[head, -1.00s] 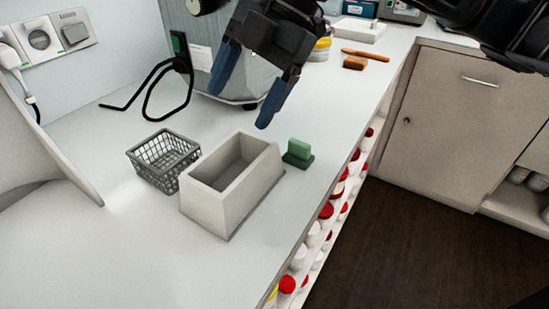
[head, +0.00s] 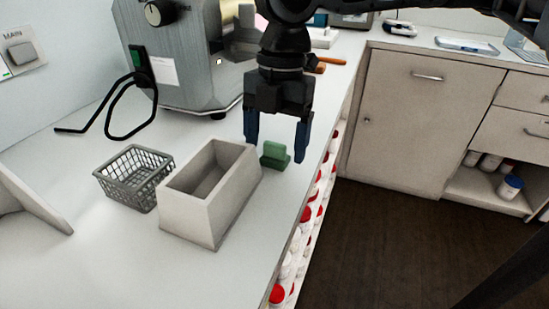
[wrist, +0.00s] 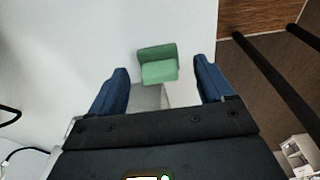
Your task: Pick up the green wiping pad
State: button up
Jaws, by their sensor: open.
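The green wiping pad (head: 274,156) stands on the white counter, just right of the stone-coloured open box, near the counter's front edge. It has a flat base and a raised grip. My gripper (head: 277,150) points down above the pad, with its blue fingers spread and nothing between them. In the wrist view the pad (wrist: 158,65) lies beyond the fingertips, between the lines of the two fingers of my gripper (wrist: 162,80). The pad appears clear of both fingers. The exact height of the fingertips above it is hard to tell.
The stone-coloured box (head: 187,219) is close to the pad's left. A grey wire basket (head: 118,186) stands left of the box. The counter edge drops to shelves of red-capped bottles (head: 278,295).

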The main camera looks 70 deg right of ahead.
jog(key=shift+a+f, duration=0.15)
jog(key=shift+f, duration=0.5)
jog(key=shift+c, duration=0.4)
jog(key=c, duration=1)
